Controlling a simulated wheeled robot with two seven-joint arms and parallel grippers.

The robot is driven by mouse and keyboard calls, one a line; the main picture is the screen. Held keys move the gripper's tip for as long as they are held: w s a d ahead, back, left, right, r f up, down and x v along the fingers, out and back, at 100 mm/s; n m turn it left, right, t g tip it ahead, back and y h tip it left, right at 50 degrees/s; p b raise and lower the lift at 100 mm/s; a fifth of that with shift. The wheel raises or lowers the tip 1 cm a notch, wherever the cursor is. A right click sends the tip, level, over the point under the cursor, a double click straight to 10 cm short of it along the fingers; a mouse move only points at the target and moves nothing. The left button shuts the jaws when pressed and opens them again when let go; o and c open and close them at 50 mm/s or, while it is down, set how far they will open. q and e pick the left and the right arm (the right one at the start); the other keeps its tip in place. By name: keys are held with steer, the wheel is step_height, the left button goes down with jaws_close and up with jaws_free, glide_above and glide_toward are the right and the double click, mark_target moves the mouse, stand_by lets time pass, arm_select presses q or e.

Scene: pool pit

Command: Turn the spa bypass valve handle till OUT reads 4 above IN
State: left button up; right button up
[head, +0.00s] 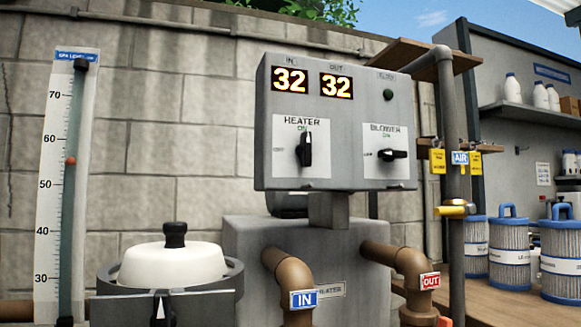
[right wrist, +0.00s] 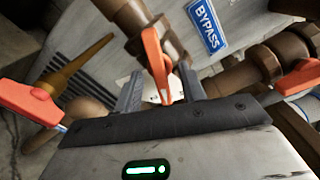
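The grey control box (head: 335,120) in the head view has two lit displays. The IN display (head: 290,79) reads 32 and the OUT display (head: 337,86) reads 32. In the right wrist view, an orange handle (right wrist: 156,58) stands beside the blue BYPASS label (right wrist: 207,25) on brown pipework. My right gripper (right wrist: 162,92) has its two dark fingers apart, one on each side of this handle, with visible gaps. Whether a finger touches it is not clear. My left gripper is in neither view.
Other orange handles sit at the left (right wrist: 32,102) and right (right wrist: 299,77) of the right wrist view. Brown pipes with an IN tag (head: 303,299) and an OUT tag (head: 430,282) leave the heater. Blue-capped filter cartridges (head: 509,250) stand on a wooden bench at right.

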steer(key=shift+s, duration=0.1)
stand_by(0.3)
arm_select(q)
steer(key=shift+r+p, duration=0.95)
steer(key=shift+p, duration=0.05)
arm_select(e)
steer(key=v, duration=0.6)
steer(key=shift+s+d, duration=0.15)
steer(key=shift+s, duration=0.25)
arm_select(q)
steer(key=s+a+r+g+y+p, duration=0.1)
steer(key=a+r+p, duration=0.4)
steer(key=p, duration=1.3)
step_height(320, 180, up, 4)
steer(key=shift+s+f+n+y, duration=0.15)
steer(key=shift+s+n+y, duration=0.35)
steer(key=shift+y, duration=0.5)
arm_select(e)
steer(key=s+a+r+n+g+h, duration=0.1)
steer(key=s+r+n+g, duration=0.1)
steer(key=s+n, duration=0.8)
steer(key=s+a+r+n+g+h, duration=0.1)
steer(key=s+a+r+n+g, duration=0.1)
steer(key=s+n, duration=0.8)
steer(key=shift+s+r+n+g+h, duration=0.45)
steer(key=shift+s+g, duration=0.35)
steer(key=shift+g, duration=0.4)
